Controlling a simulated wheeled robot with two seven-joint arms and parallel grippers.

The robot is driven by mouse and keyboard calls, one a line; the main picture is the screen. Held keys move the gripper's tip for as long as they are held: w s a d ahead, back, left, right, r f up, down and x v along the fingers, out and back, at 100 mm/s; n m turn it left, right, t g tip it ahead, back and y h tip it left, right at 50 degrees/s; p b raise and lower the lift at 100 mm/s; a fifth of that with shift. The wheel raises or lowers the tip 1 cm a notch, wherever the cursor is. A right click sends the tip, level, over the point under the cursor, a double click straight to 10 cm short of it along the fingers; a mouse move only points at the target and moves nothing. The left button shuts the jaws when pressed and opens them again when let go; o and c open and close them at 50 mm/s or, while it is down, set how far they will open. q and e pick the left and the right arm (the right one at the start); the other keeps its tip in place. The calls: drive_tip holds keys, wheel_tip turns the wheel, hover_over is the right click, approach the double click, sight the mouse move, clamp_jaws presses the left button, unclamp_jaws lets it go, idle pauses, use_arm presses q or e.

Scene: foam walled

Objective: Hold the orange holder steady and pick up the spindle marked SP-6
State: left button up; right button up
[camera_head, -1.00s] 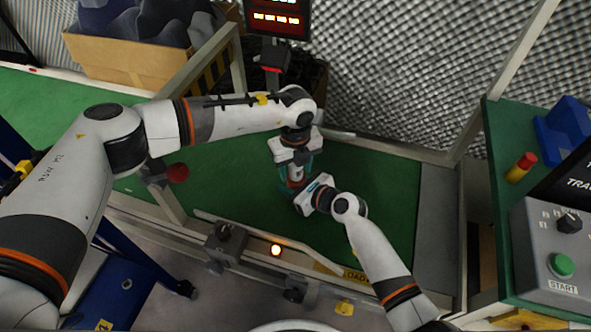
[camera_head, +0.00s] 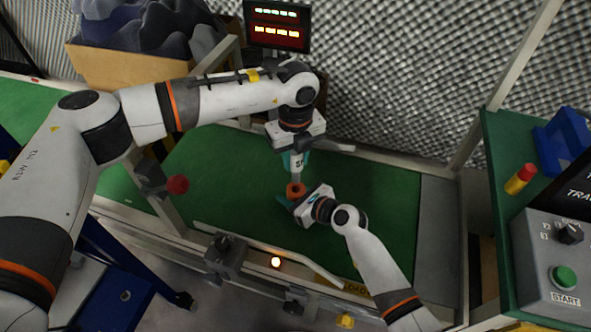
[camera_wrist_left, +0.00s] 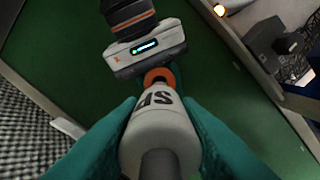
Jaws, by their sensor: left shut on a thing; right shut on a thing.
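The spindle (camera_head: 297,168) is a pale cylinder with dark lettering, and it also shows in the left wrist view (camera_wrist_left: 157,128), where "SP" can be read. My left gripper (camera_head: 296,160) is shut on it from above, with teal fingers on both sides. The orange holder (camera_head: 295,189) is a small ring-shaped piece low on the green surface, and it shows just beyond the spindle in the left wrist view (camera_wrist_left: 159,75). My right gripper (camera_head: 291,201) is shut on the holder from the lower right. The spindle is upright above the holder; its lower end appears close to the holder's opening.
The green surface (camera_head: 385,200) is mostly clear around the grippers. A pale rail and a grey switch box (camera_head: 226,256) line its front edge. A red knob (camera_head: 177,184) stands at left. A display (camera_head: 277,24) is behind. A control box (camera_head: 556,255) is at right.

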use_arm(q)
drive_tip(key=shift+r, duration=1.05)
use_arm(e)
drive_tip(key=shift+f, duration=0.1)
drive_tip(key=shift+s, duration=0.1)
drive_tip(key=o, duration=1.1)
drive_tip(key=v, duration=1.2)
